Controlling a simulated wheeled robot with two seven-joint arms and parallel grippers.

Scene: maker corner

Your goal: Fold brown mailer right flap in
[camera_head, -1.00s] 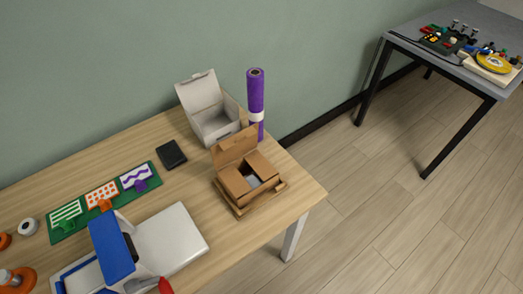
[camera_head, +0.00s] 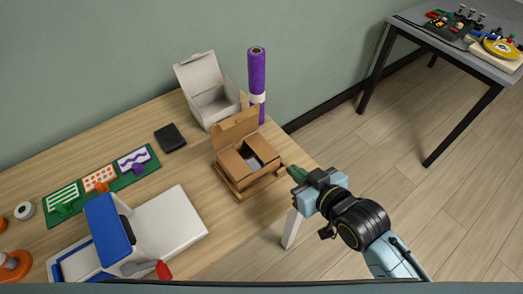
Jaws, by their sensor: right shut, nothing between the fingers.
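The brown mailer (camera_head: 232,163) is an open cardboard box on the wooden table, near its right end. Its lid (camera_head: 236,126) stands up at the back. Side flaps show at its left and right, with a gap between them and something greyish inside. My right gripper (camera_head: 293,172) comes in from the lower right. Its green fingertips are shut and empty, just right of the mailer's right side. I cannot tell whether they touch it. My left gripper is not in view.
A white open box (camera_head: 213,104) and a purple roll (camera_head: 257,80) stand behind the mailer. A black wallet-like item (camera_head: 171,137), a green board (camera_head: 100,187) and a blue-and-white machine (camera_head: 112,235) lie to the left. The table's right edge is under my right gripper.

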